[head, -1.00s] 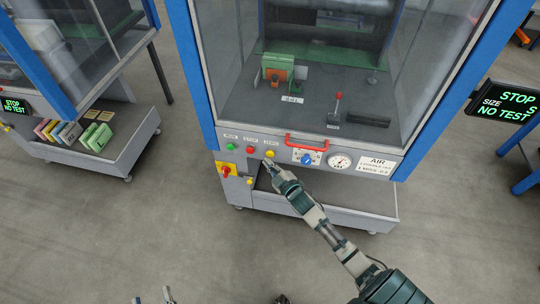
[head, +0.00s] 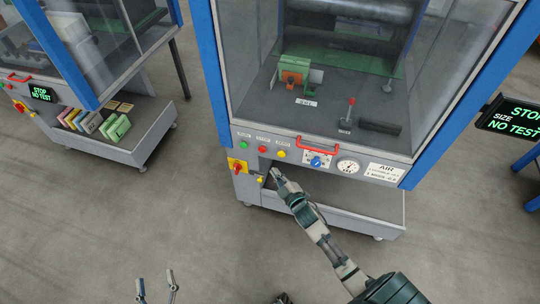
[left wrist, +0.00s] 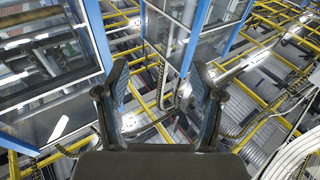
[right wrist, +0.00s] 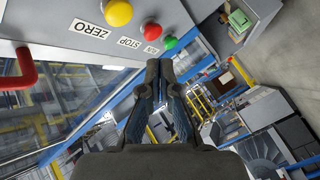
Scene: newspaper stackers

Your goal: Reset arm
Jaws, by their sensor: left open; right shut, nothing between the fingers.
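My right gripper (head: 274,174) is shut and empty, just below the button row on the front panel of the middle machine. In the right wrist view its fingers (right wrist: 159,72) are together, and a gap shows between them and the buttons. The yellow button (head: 281,154), red button (head: 262,149) and green button (head: 243,145) sit in a row above it. The yellow one also shows in the right wrist view (right wrist: 118,12). My left gripper (head: 156,287) is open and empty at the bottom edge of the head view, over the floor. Its spread fingers (left wrist: 165,92) show in the left wrist view.
The panel also has a red handle (head: 317,146), a blue knob (head: 316,161), a gauge (head: 347,167) and a red switch (head: 238,168). A lower tray (head: 340,219) juts out beneath. Another machine's shelf (head: 150,131) holds small blocks at left. The front floor is clear.

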